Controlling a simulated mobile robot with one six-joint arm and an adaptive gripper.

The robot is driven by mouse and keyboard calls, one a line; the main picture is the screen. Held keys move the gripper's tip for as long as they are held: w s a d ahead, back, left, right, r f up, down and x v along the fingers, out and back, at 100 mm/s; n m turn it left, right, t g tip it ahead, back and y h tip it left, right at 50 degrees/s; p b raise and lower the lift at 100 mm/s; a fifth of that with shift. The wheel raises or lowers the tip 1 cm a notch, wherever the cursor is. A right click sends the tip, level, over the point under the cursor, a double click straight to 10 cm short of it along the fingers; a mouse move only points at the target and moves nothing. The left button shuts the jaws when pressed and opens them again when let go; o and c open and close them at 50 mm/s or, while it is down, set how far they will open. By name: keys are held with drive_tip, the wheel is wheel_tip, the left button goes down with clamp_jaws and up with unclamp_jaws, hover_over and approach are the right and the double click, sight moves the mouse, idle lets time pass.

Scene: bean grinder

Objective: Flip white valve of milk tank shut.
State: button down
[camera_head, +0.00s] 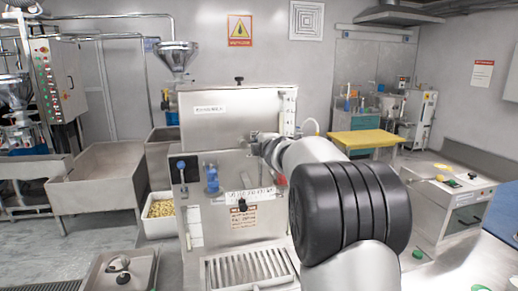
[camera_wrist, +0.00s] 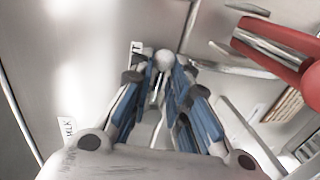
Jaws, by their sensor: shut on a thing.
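The stainless milk tank (camera_head: 235,128) stands in the middle of the head view, on top of a machine. In the wrist view its pale metal face (camera_wrist: 95,50) fills the left, with a small label reading MILK. The white valve (camera_wrist: 164,60) shows as a round white knob between my fingertips. My gripper (camera_wrist: 162,76), with blue-padded fingers, is shut on it. In the head view my gripper (camera_head: 268,148) is at the right part of the tank's front, largely hidden by my arm. The lower part of the valve is hidden by the fingers.
A red handle (camera_wrist: 275,40) lies close to the right of my fingers in the wrist view. Below the tank are a blue-handled lever (camera_head: 181,165), a blue valve (camera_head: 211,178) and a drip grate (camera_head: 250,268). A yellow-topped table (camera_head: 366,139) stands behind.

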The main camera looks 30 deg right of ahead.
drive_tip(key=shift+r, duration=0.15)
idle(0.3)
drive_tip(key=c, duration=1.5)
unclamp_jaws()
drive_tip(key=shift+v, duration=6)
